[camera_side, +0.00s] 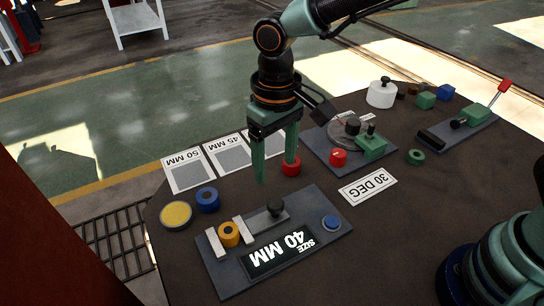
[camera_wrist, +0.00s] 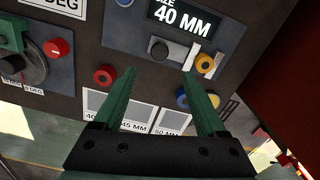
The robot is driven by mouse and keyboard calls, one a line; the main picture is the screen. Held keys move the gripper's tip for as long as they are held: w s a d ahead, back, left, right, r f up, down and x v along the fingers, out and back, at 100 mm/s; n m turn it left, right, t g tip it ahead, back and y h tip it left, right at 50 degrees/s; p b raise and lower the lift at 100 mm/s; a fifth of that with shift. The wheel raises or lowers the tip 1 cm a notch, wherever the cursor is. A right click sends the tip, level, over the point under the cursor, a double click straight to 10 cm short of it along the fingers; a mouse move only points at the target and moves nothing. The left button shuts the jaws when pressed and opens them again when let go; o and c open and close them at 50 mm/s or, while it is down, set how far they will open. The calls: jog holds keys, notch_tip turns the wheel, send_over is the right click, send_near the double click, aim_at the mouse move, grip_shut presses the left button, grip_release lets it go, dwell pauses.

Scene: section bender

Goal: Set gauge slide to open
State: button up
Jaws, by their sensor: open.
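The gauge (camera_side: 320,245) is a dark plate with a "SIZE 40 MM" display (camera_side: 280,255), also in the wrist view (camera_wrist: 184,18). Its slide has a dark round knob (camera_side: 276,208) and a pale jaw (camera_side: 243,231). A yellow-orange ring (camera_side: 229,234) sits between that jaw and a second pale jaw (camera_side: 215,243), with little or no gap visible. My gripper (camera_side: 275,172) is open and empty, pointing down above the bench behind the knob. In the wrist view the knob (camera_wrist: 158,49) lies just beyond the gap between my fingertips (camera_wrist: 159,74).
A red ring (camera_side: 291,167) stands close by one finger. Size cards (camera_side: 187,171), a blue ring (camera_side: 208,200) and a yellow-topped disc (camera_side: 175,215) lie left. A blue button (camera_side: 332,222) is on the gauge plate. The bender (camera_side: 350,133) stands behind, beside a "30 DEG" card (camera_side: 368,187).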

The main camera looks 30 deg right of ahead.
aim_at(275, 203)
notch_tip(275, 203, down, 10)
jog(key=shift+f, duration=0.2)
grip_shut()
dwell(0.4)
jog(key=shift+r, duration=0.1)
dwell(1.0)
jog(key=shift+d, duration=2.1)
